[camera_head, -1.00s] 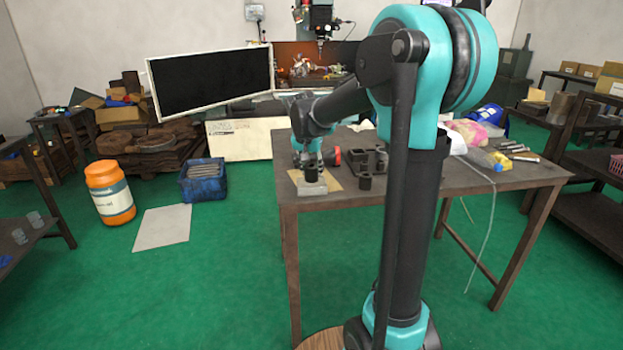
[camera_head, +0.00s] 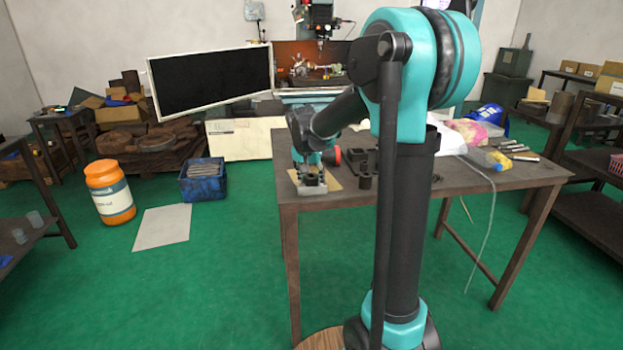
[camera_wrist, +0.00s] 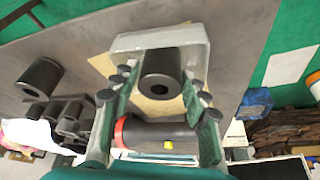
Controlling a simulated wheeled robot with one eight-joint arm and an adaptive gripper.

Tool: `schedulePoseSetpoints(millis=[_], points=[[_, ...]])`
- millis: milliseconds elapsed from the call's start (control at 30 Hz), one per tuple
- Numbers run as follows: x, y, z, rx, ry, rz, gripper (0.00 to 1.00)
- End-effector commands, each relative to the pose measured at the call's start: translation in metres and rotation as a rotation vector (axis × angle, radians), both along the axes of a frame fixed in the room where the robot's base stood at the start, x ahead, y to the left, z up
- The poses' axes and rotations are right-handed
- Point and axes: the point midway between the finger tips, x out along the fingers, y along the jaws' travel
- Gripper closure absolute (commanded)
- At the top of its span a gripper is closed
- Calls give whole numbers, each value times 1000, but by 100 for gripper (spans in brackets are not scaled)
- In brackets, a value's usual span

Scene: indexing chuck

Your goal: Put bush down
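A dark bush (camera_wrist: 163,75), a cylinder with a hole in its end, is at a light grey block-like holder (camera_wrist: 190,40) in the wrist view. The holder also shows at the table's near left corner in the head view (camera_head: 313,189). My gripper (camera_wrist: 161,92) has one finger on each side of the bush, with narrow gaps visible, so it looks open around it. In the head view my gripper (camera_head: 309,168) is just above the holder. Whether the bush rests fully in the holder is partly hidden.
A red-ended dark cylinder (camera_wrist: 155,133) lies near my gripper. A tan sheet (camera_wrist: 155,108) lies by the holder. The table's front middle is clear.

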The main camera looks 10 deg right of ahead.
Motion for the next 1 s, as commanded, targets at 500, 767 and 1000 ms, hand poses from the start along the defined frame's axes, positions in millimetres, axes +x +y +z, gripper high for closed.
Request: schedulePoseSetpoints(millis=[500,767,1000], points=[[-23,11,63,0,0,1,55],[-38,18,102,0,0,0,55],[-42,20,113,0,0,0,55]])
